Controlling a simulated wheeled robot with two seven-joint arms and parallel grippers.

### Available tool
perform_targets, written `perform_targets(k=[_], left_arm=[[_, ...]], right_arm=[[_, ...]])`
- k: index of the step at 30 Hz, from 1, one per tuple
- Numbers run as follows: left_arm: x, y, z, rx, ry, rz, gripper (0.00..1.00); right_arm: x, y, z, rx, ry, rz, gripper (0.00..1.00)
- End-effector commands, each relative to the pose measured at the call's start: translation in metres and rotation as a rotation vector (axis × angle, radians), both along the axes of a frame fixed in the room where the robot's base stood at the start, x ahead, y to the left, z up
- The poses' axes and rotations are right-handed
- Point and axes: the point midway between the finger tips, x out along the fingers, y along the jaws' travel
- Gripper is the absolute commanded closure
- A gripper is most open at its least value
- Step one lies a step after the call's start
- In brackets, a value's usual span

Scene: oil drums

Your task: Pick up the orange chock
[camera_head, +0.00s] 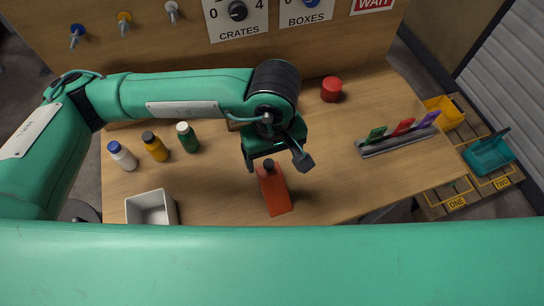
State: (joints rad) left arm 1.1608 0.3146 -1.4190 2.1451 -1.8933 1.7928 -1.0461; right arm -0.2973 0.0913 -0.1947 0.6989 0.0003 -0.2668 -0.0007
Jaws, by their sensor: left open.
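An orange-red, bottle-shaped thing (275,192) with a dark cap is on the wooden table, below my left gripper in the picture. No wedge-shaped orange chock can be made out clearly. My left gripper (278,162) is open, its fingers apart on either side of the dark cap. I cannot tell whether they touch it. A small brown thing (233,125) shows behind the gripper, mostly hidden by my left arm. My right gripper is not in view.
White, yellow and green bottles (188,137) stand left on the table (330,185), with a white open box (150,207) in front. A red cylinder (331,89) is at the back. A grey rack (397,141) holds coloured cards at right. Table right of the orange-red thing is clear.

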Motion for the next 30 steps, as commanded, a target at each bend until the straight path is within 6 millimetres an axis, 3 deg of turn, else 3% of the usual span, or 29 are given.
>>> perform_targets(k=[1, 5, 15, 23, 30], left_arm=[[0.000, 0.000, 0.000, 0.000, 0.001, 0.000, 0.20], [-0.001, 0.000, -0.011, 0.002, 0.004, 0.002, 0.20], [-0.001, 0.000, -0.073, 0.001, 0.004, 0.002, 0.20], [-0.001, 0.001, -0.091, 0.000, 0.002, 0.002, 0.20], [-0.002, 0.003, -0.122, 0.002, 0.004, 0.002, 0.20]], right_arm=[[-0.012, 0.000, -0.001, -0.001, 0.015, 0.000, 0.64], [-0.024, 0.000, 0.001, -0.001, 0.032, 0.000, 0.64], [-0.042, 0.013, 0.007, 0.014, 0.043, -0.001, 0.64], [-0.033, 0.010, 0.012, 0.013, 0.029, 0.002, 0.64], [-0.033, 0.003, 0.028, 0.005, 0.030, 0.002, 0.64]])
